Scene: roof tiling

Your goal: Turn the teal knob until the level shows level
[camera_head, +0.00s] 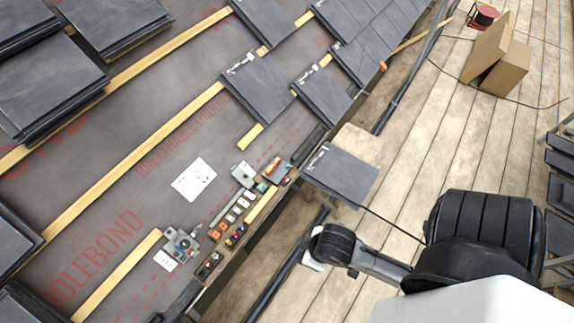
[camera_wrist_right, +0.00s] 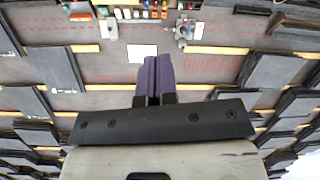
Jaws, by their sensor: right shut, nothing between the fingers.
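A small grey device (camera_head: 182,245) with a round bluish dial and a red spot sits on the roof, beside the lower batten; it also shows in the right wrist view (camera_wrist_right: 184,30). A second grey device (camera_head: 243,174) stands further up the roof, with a small teal-green piece (camera_head: 261,187) beside it. The parts are too small to tell which is the teal knob or what a level reads. My right gripper (camera_wrist_right: 155,62) is shut and empty, its purple fingers pointing toward the roof and apart from both devices. My left gripper is not in view.
A tray (camera_head: 203,279) of small coloured items runs along the roof edge. A white sheet (camera_head: 194,179) lies on the underlay. Dark slates (camera_head: 257,88) and wooden battens (camera_head: 136,160) cover much of the roof. Cardboard boxes (camera_head: 495,60) stand on the plank deck.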

